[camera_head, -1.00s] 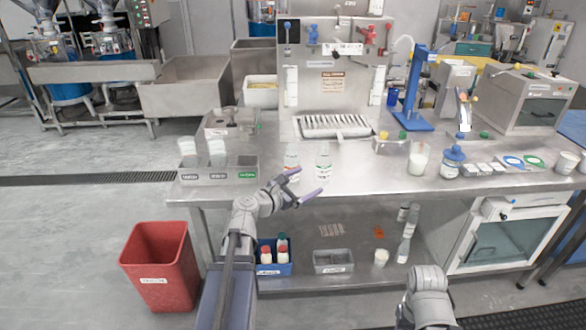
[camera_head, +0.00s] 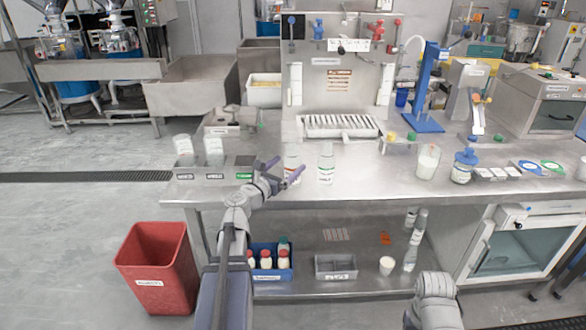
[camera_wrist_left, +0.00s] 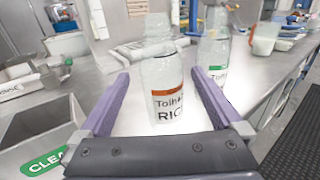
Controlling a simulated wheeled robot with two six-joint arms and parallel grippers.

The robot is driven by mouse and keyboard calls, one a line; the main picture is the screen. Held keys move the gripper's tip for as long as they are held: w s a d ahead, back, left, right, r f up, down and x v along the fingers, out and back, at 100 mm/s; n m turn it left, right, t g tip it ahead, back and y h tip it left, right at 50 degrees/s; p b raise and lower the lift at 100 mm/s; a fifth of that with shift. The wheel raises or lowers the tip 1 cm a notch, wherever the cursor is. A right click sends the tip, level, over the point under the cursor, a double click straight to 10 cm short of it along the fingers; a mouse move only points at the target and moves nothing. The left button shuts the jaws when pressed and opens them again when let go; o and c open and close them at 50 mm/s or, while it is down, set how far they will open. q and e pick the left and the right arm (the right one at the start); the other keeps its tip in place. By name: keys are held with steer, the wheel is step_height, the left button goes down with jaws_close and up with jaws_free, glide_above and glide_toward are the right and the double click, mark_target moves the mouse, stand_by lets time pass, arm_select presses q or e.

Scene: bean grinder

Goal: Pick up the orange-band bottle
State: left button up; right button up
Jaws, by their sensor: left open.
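The orange-band bottle (camera_wrist_left: 163,80) is clear with a white label. It stands upright between the two open fingers of my left gripper (camera_wrist_left: 155,95) in the left wrist view, with space on both sides. In the head view the orange-band bottle (camera_head: 292,160) stands near the table's front edge, its lower part partly hidden by my left gripper (camera_head: 281,173). A similar green-band bottle (camera_head: 326,163) stands just to its right; it also shows in the left wrist view (camera_wrist_left: 212,50). My right gripper is not visible; only part of my right arm shows at the bottom.
A divided bin tray (camera_head: 213,175) with labels sits left of the bottles at the table edge. A draining rack (camera_head: 340,127) stands behind them. A white-filled beaker (camera_head: 428,160) and blue-topped jar (camera_head: 463,166) are farther right. The steel tabletop between is mostly clear.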

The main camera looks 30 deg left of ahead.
arm_select(q)
steer(key=shift+w+d+f, duration=0.1)
steer(key=shift+w, duration=1.4)
steer(key=shift+w+d+f, duration=0.1)
steer(key=shift+w, duration=1.4)
steer(key=shift+s, duration=0.1)
steer(key=c, duration=1.4)
steer(key=shift+o, duration=0.2)
steer(key=shift+r, duration=0.1)
step_height(320, 180, up, 10)
steer(key=p, duration=0.9)
steer(key=shift+p, duration=0.4)
